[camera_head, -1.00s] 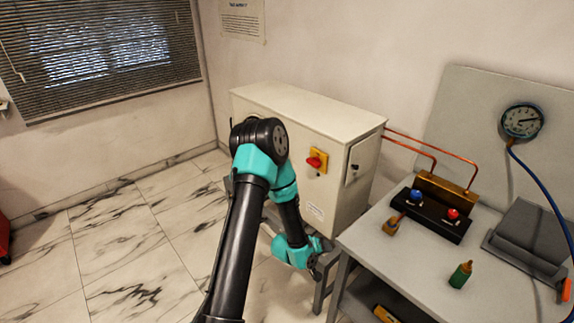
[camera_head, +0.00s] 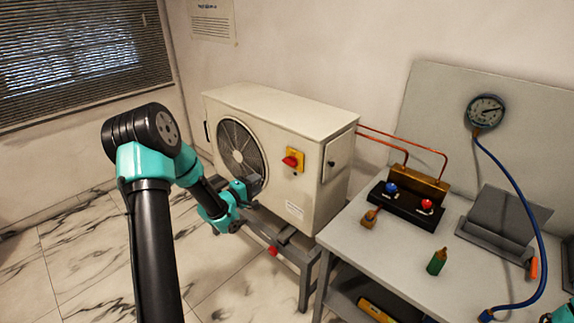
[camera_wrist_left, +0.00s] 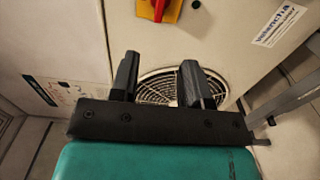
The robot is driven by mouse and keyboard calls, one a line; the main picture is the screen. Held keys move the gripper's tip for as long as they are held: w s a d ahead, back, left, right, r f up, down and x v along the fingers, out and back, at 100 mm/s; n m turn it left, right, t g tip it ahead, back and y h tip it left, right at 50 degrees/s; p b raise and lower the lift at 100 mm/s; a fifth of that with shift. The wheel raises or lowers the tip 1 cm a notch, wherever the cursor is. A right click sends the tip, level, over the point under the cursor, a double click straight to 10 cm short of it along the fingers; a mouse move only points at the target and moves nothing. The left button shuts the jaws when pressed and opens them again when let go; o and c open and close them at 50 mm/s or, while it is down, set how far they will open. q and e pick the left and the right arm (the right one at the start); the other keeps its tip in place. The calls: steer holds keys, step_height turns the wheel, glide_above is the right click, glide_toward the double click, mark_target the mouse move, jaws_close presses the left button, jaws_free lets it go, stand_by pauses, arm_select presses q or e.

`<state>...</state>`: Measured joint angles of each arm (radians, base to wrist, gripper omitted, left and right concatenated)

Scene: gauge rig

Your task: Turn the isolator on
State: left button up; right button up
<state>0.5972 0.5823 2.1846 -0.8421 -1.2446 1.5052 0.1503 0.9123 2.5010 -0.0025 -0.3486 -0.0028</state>
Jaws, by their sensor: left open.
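The isolator is a red knob on a yellow plate (camera_head: 293,160), on the front of the cream outdoor unit (camera_head: 322,200), right of its round fan grille. In the left wrist view its lower part shows at the top edge (camera_wrist_left: 160,9). I cannot tell its switch position. My left gripper (camera_head: 254,204) is in front of the unit, below and left of the isolator, apart from it. Its two dark fingers (camera_wrist_left: 160,75) are spread with nothing between them, below the isolator in the wrist view. My right gripper is out of view; a teal bit of my right arm shows at bottom right.
The unit stands on a grey metal frame. Right of it, a grey table (camera_head: 395,250) holds a manifold with blue and red knobs (camera_head: 405,205) and a green bottle (camera_head: 437,262). Copper pipes (camera_head: 402,143) join unit and manifold. A blue hose (camera_head: 535,215) runs from the gauge (camera_head: 486,111).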

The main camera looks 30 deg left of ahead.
mark_target(288, 164)
arm_select(q)
steer(key=shift+w, duration=0.1)
steer(key=x, duration=1.7)
steer(key=shift+w, duration=0.15)
jaws_close()
